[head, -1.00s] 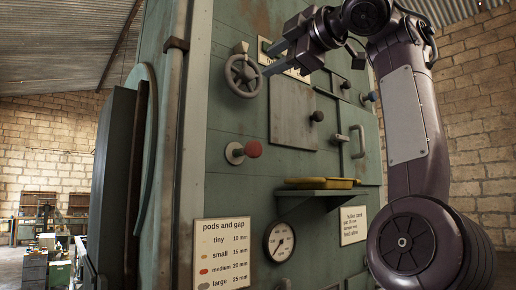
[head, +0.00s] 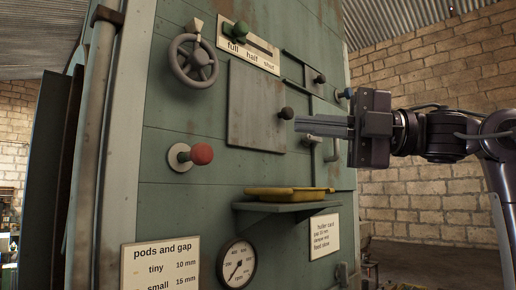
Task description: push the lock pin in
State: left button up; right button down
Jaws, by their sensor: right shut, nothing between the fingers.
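No part is labelled as the lock pin, so I cannot tell for certain which one it is. A red knob (head: 202,154) sticks out on a short stem from a round pale plate on the green machine face. A black knob (head: 286,113) stands at the right edge of a plain square panel (head: 256,108). My left gripper is out of view.
A grey handwheel (head: 193,62) is at upper left, beside a green lever (head: 238,31) over a full/half/shut plate. A shelf (head: 255,207) with a yellow tray (head: 290,194) juts out below. A vertical handle is partly behind my gripper. A gauge (head: 237,263) is lower down.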

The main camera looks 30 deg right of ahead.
aim_at(212, 155)
jog(key=w+a+f+p, duration=0.1)
jog(key=w+a, duration=0.1)
jog(key=a, duration=0.1)
jog(key=w+a+f+g+p, duration=0.1)
jog(key=w+a+p, duration=0.1)
jog(key=a, duration=0.2)
jog(key=w+a+f+g+p, duration=0.1)
jog(key=w+a+p, duration=0.1)
jog(key=w+a, duration=0.1)
jog(key=shift+w+a+f+n, duration=0.1)
jog(key=shift+a+f+n, duration=0.2)
jog(key=shift+f, duration=0.05)
jog(key=shift+w, duration=0.15)
jog(key=w, duration=0.1)
jog(key=w+a, duration=0.1)
jog(key=w, duration=0.1)
jog(key=shift+w, duration=0.3)
jog(key=shift+s, duration=0.15)
